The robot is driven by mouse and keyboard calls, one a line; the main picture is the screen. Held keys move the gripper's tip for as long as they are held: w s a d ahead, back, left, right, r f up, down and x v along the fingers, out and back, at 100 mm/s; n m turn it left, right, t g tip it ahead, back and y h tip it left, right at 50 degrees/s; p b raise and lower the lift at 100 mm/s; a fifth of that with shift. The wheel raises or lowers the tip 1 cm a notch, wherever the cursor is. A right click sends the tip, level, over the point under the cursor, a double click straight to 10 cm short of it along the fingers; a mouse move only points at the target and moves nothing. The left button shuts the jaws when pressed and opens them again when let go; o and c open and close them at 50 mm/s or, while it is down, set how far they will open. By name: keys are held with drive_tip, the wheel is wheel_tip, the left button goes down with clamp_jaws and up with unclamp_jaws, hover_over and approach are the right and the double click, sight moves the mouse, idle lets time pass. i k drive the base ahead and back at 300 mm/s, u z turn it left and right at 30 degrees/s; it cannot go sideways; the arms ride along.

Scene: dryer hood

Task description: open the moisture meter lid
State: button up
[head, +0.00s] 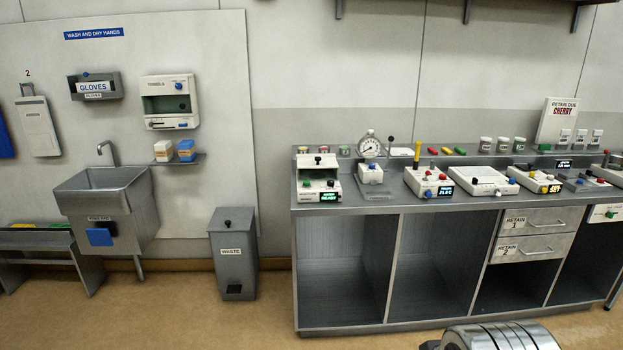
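Several white instruments with small displays stand in a row on the grey metal bench (390,208). Their labels are too small to read, so I cannot tell for sure which is the moisture meter. One boxy white instrument (319,185) is at the bench's left end, with a black knob on top, coloured buttons and a lit display. A lower instrument (428,182) with red and blue knobs and a yellow upright piece stands right of the round dial gauge (370,148). I cannot make out the state of any lid. My gripper is not in view.
Open compartments and two drawers marked RETAIN (530,248) are below the benchtop. A grey waste bin (233,255) stands left of the bench, and a sink (105,195) further left. A ribbed rounded part, likely mine, shows at the bottom. Floor ahead of the bin is clear.

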sight(305, 162)
drive_tip(key=u, duration=0.05)
drive_tip(key=i, duration=1)
drive_tip(key=u, duration=0.05)
